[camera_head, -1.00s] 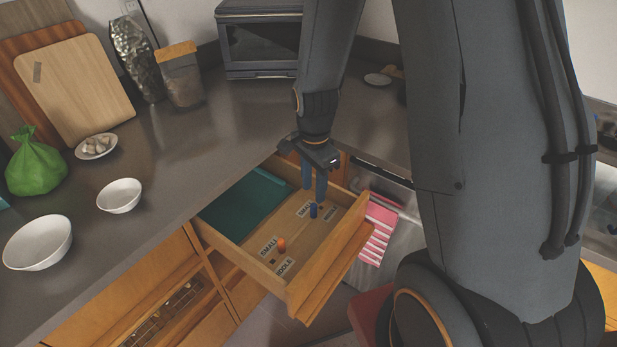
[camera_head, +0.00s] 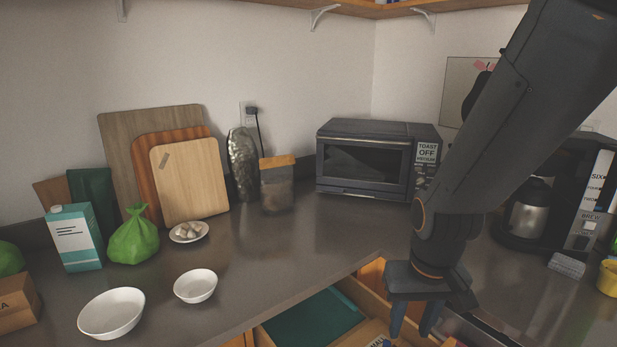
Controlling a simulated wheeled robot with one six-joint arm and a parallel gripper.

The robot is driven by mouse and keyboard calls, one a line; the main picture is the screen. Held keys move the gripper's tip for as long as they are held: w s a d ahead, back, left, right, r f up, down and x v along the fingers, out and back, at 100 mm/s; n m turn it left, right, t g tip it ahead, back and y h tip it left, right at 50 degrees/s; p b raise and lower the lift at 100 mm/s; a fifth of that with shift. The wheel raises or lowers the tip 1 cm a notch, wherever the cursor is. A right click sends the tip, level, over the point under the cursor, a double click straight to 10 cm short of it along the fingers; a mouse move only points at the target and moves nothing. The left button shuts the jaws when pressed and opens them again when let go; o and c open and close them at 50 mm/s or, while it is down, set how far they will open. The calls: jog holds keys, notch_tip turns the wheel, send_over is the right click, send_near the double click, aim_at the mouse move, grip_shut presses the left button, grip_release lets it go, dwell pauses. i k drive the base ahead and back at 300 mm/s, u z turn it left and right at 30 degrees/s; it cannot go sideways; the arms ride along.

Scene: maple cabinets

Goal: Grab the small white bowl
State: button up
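The small white bowl (camera_head: 195,286) stands upright on the dark countertop near its front edge. A larger white bowl (camera_head: 111,313) stands to its left and a little nearer. My gripper (camera_head: 411,318) points down over the open drawer, well to the right of both bowls. Its two blue-grey fingers are apart, and I see nothing between them. The fingertips are near the drawer's contents, close to the bottom of the picture.
The open drawer (camera_head: 372,281) holds a teal tray (camera_head: 312,325) and labels. A plate of garlic (camera_head: 189,231), a green bag (camera_head: 134,236), a carton (camera_head: 75,238) and cutting boards (camera_head: 189,180) stand behind the bowls. A toaster oven (camera_head: 368,160) stands at the back. The counter right of the small bowl is clear.

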aim_at(197, 285)
jog(key=u, duration=0.8)
jog(key=k, duration=1.3)
jog(key=u, duration=0.2)
jog(key=i, duration=0.6)
jog(key=u, duration=0.7)
jog(key=i, duration=1.3)
jog(key=z, duration=0.75)
